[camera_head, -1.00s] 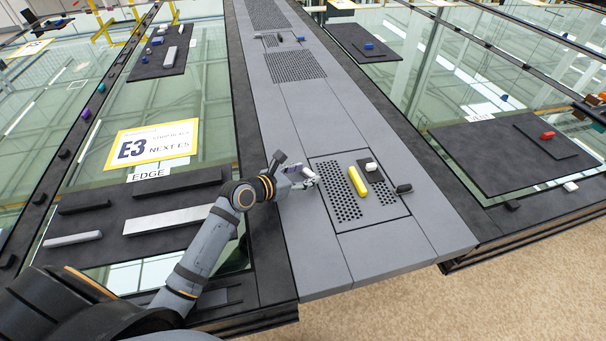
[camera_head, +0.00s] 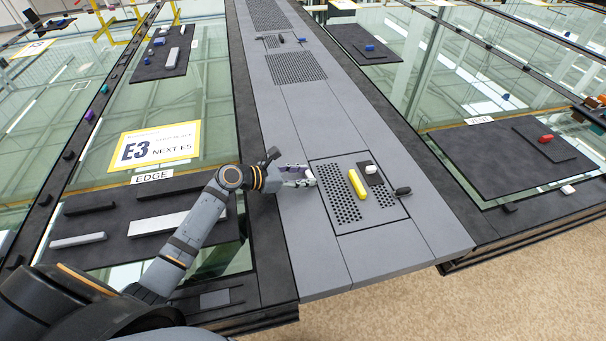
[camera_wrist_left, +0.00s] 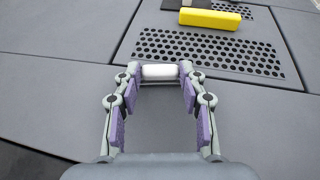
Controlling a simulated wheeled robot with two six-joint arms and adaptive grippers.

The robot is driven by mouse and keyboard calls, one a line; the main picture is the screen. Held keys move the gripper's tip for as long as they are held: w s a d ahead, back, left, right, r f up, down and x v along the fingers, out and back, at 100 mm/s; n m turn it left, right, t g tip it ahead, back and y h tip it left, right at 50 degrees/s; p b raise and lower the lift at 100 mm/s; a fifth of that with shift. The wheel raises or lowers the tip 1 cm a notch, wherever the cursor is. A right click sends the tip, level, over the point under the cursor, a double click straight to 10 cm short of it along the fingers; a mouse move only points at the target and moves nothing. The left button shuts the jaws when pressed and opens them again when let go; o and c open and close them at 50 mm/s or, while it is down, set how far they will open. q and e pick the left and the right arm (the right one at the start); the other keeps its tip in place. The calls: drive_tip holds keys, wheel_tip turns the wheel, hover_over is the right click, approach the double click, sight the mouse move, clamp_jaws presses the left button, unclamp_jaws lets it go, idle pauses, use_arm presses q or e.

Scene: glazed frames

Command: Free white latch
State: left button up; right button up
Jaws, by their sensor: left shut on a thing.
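My left gripper (camera_head: 304,178) is over the grey walkway, at the left edge of the perforated panel (camera_head: 343,221). In the left wrist view its purple-padded fingers (camera_wrist_left: 160,78) are shut on a small white latch (camera_wrist_left: 160,71), seen between the fingertips. In the head view the fingers mostly hide that piece. Another white piece (camera_head: 371,169) sits on the panel by a small dark plate, apart from the gripper. A third small white piece (camera_head: 568,189) lies at the front edge of the right-hand frame. My right gripper is not in view.
A yellow bar (camera_head: 357,184) lies on the panel and also shows in the left wrist view (camera_wrist_left: 210,19). A black piece (camera_head: 403,191) is at the panel's right edge. Dark mats with bars lie on the glazed frame at left; the "E3" sign (camera_head: 156,147) is beyond them.

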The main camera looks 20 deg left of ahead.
use_arm(q)
drive_tip(key=shift+w+a+m+g+h+b, duration=0.1)
drive_tip(key=shift+m+g+h+b, duration=0.05)
drive_tip(key=shift+m+g+h, duration=0.35)
drive_tip(key=shift+w+a+m+g+h+b, duration=0.15)
drive_tip(key=shift+m+g+h, duration=0.15)
drive_tip(key=shift+m+g, duration=0.25)
drive_tip(key=shift+d, duration=0.15)
drive_tip(key=o, duration=1.1)
drive_tip(key=shift+o, duration=0.2)
drive_tip(key=shift+s, duration=0.1)
drive_tip(key=v, duration=1.1)
drive_tip(key=shift+f, duration=0.1)
drive_tip(key=shift+s+a+r, duration=0.15)
drive_tip(key=shift+a+r, duration=0.1)
drive_tip(key=shift+a, duration=0.15)
